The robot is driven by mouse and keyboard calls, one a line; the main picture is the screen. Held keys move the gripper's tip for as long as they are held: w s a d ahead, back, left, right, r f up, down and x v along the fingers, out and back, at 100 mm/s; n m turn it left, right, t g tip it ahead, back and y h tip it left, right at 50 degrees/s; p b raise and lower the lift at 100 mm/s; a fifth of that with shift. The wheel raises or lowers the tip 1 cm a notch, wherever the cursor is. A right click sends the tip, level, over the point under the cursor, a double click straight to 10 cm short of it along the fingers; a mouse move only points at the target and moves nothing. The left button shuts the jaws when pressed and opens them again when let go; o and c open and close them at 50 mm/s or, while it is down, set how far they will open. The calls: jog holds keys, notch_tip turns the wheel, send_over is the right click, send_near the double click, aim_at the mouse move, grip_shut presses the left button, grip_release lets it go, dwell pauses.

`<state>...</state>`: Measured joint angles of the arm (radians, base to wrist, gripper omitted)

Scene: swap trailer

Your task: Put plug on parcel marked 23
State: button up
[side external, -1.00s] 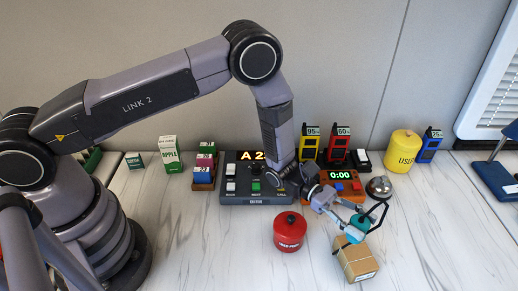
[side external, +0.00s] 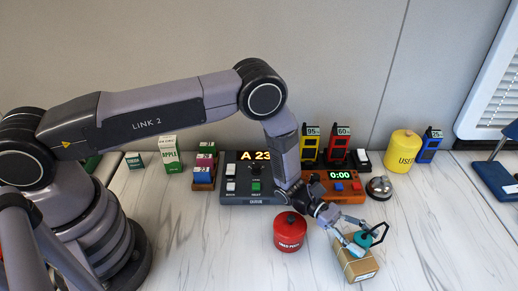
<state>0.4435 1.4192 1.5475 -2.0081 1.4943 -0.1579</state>
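The teal plug (side external: 361,239), with a thin black loop on its right side, is between the fingers of my gripper (side external: 358,238). My gripper looks shut on it. A brown cardboard parcel (side external: 360,268) lies on the table at front right, directly below the plug in the picture. The plug overlaps the parcel's upper part; whether they touch I cannot tell. The number on the parcel is too small to read. The dark console (side external: 232,197) shows "A 23" on its display, partly covered by my arm.
A red pot (side external: 290,232) stands just left of my gripper. An orange timer (side external: 347,188), a silver bell (side external: 379,187) and a yellow canister (side external: 403,151) stand behind. Small boxes (side external: 169,155) stand at the left.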

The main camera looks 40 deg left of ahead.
jog(key=shift+o, duration=0.9)
jog(key=shift+r, duration=0.1)
jog(key=a, duration=1.1)
jog(key=shift+a, duration=0.2)
jog(key=shift+a+r, duration=0.15)
jog(key=shift+a, duration=0.05)
jog(key=s+a+r+m+g+y, duration=0.2)
jog(key=s+a+r+m, duration=0.15)
jog(key=r, duration=0.45)
jog(key=s+a+r+m+g+y, duration=0.1)
jog(key=s+a+r+m+y, duration=0.2)
jog(key=r, duration=0.5)
jog(key=s+a+r+m+g+y, duration=0.1)
jog(key=s+r+m+g+y, duration=0.1)
jog(key=r+m, duration=0.45)
jog(key=s+a+r+m+t+y, duration=0.2)
jog(key=s+a+r+t+y, duration=0.3)
jog(key=s+a, duration=0.3)
jog(key=s+a+r+m+t+y, duration=0.3)
jog(key=s+a+r+t+y, duration=0.2)
jog(key=s+a, duration=0.3)
jog(key=a+r+y, duration=0.1)
jog(key=a, duration=0.2)
jog(key=shift+t, duration=0.3)
